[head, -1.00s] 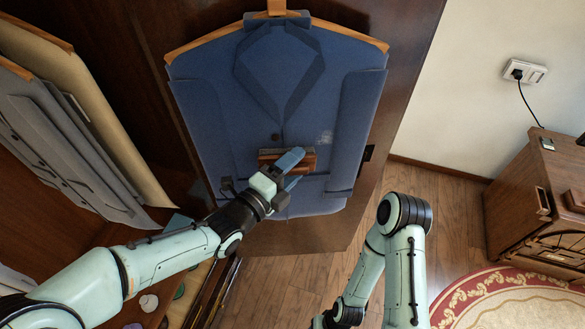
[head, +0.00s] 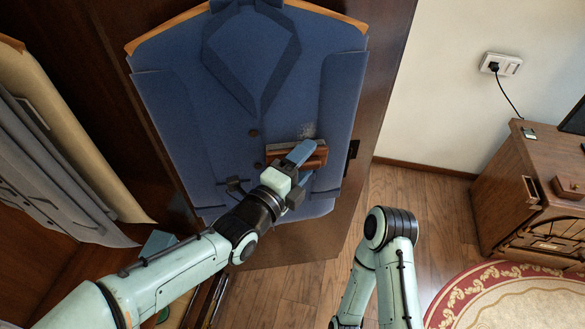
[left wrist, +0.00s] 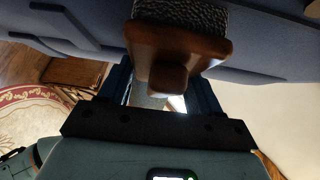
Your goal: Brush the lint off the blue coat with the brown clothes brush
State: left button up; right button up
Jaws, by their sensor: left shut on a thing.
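The blue coat (head: 220,105) hangs on a wooden hanger against a dark wooden door in the head view. A pale speckled lint patch (head: 307,130) shows on its right half, just above the brush. My left gripper (head: 299,160) is shut on the brown clothes brush (head: 318,157), in front of the coat's lower right. In the left wrist view the brush (left wrist: 178,47) sits between the fingers, its dark bristles (left wrist: 180,14) towards the coat (left wrist: 270,45). I cannot tell whether the bristles touch the cloth. My right gripper is out of view.
Grey and tan garments (head: 60,150) hang at the left inside the armoire. A wooden cabinet (head: 505,205) stands at the right, near a wall socket (head: 501,64) and a round red-bordered rug (head: 460,300). Wooden floor lies open between the door and cabinet.

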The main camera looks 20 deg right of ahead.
aim_at(318, 152)
pick_arm(q)
jog(key=shift+s+d+b, duration=0.2)
jog(key=shift+d+b, duration=0.75)
jog(key=shift+d, duration=0.55)
jog(key=shift+s+d, duration=0.1)
jog(key=shift+d, duration=0.75)
jog(key=shift+r+p, duration=0.3)
jog(key=shift+r, duration=0.85)
jog(key=shift+w+a+b, duration=0.2)
jog(key=shift+a+b, duration=0.5)
jog(key=shift+a, duration=0.25)
jog(key=shift+w+a+f+b, duration=0.1)
jog(key=shift+w+a+b, duration=0.15)
jog(key=shift+a, duration=0.65)
jog(key=shift+w+a+f+b, duration=0.15)
jog(key=shift+a+b, duration=0.1)
jog(key=shift+a, duration=0.65)
jog(key=shift+w+a, duration=0.1)
jog(key=shift+a, duration=0.75)
